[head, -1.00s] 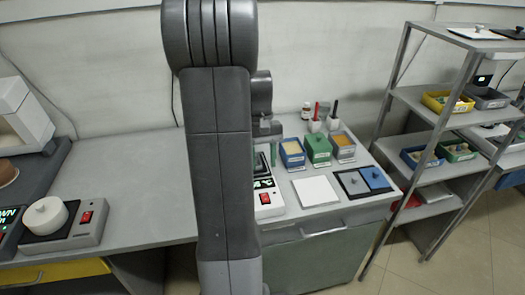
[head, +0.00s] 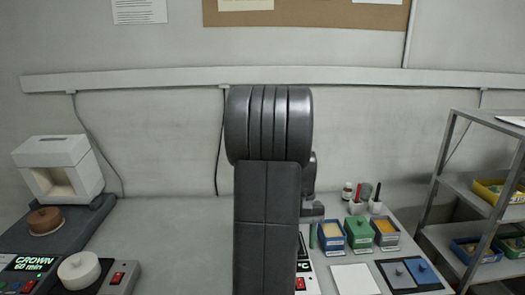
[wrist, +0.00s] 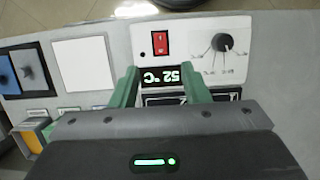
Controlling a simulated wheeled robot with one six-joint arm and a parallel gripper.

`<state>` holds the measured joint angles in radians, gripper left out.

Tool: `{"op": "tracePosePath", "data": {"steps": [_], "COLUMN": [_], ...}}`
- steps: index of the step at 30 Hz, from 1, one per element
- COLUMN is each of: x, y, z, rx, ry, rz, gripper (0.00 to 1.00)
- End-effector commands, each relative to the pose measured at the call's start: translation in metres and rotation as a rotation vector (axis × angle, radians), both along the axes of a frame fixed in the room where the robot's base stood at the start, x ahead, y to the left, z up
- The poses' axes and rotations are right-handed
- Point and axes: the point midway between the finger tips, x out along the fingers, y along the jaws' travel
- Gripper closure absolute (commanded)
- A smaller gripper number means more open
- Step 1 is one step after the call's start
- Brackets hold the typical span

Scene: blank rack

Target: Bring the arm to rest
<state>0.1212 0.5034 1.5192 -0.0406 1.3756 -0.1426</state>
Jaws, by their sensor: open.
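My arm (head: 268,215) rises through the middle of the head view and hides part of the bench behind it. My gripper (wrist: 165,85) shows in the wrist view, with its two green fingers apart and nothing between them. Beyond the fingertips is a white device with a red switch (wrist: 160,42), a black knob (wrist: 224,42) and a display (wrist: 164,77) reading 52 °C.
A blue bin (head: 332,236), a green bin (head: 358,233) and a yellow-filled bin (head: 386,234) stand right of my arm. A white square plate (head: 355,279) lies in front. A metal shelf rack (head: 443,180) stands at the right. A white round-topped device (head: 78,270) is at left.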

Motion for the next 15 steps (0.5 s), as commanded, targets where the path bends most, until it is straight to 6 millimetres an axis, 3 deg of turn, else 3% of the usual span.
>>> {"op": "tracePosePath", "data": {"steps": [15], "x": [-0.027], "y": [-0.001], "z": [-0.098], "rx": [0.001], "ry": [0.004], "rz": [0.000], "gripper": [0.58]}}
